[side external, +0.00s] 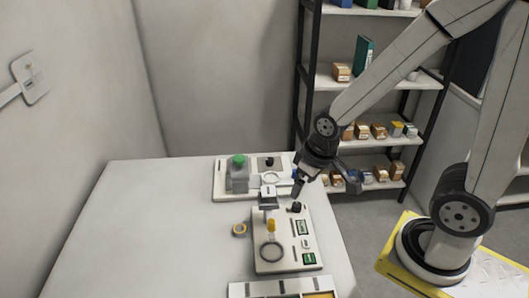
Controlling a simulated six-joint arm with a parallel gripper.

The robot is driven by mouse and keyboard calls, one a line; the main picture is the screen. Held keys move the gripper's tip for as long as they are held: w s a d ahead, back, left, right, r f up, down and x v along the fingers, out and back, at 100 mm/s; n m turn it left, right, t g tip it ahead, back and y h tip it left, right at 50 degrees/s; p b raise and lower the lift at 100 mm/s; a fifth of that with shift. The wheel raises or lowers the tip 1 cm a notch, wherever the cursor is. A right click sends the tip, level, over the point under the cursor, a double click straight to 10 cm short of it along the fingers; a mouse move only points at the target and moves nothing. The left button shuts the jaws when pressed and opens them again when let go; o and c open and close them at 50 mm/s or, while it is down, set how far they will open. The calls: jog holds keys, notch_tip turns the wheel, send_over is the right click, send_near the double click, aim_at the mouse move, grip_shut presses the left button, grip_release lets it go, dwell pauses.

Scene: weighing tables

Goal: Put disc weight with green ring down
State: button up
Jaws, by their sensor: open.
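My gripper (325,186) is open at the right edge of the white table, beside the two pale devices. I see nothing between its fingers. I cannot clearly make out a disc weight with a green ring. A small dark knobbed piece (297,207) stands on the near device (263,262), just below and left of my gripper. It is too small to tell whether it bears a green ring. A grey block with a green top (238,161) stands on the far device (222,192).
A tan ring-shaped piece (239,230) lies on the table (150,225), left of the near device. A yellow-topped piece (271,226) stands on that device. A compartmented tray (238,290) is at the front edge. Shelving (300,75) stands behind. The table's left side is clear.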

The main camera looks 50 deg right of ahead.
jog(key=shift+o, duration=0.4)
jog(key=shift+s+d, duration=0.1)
jog(key=shift+d, duration=0.05)
jog(key=w+a+f+n, duration=0.2)
jog(key=a+n, duration=0.1)
jog(key=a, duration=0.3)
jog(key=w+a+f+n+g+y, duration=0.1)
jog(key=a+f+n, duration=0.15)
jog(key=a, duration=0.35)
jog(key=w+a+f+n, duration=0.1)
jog(key=w+a+n, duration=0.15)
jog(key=a, duration=0.25)
jog(key=s+a+f+n, duration=0.1)
jog(key=a+f+n, duration=0.1)
jog(key=a, duration=0.3)
jog(key=s+a+f+n+g, duration=0.1)
jog(key=s+a+f+n, duration=0.1)
jog(key=a, duration=0.3)
jog(key=s+a+f+n, duration=0.2)
jog(key=a+f+n, duration=0.1)
jog(key=a, duration=0.3)
jog(key=shift+s+f+n, duration=0.1)
jog(key=shift+s+n, duration=0.05)
jog(key=shift+n, duration=0.25)
jog(key=shift+a+f, duration=0.15)
jog(key=shift+f, duration=1.15)
jog(key=shift+f, duration=0.15)
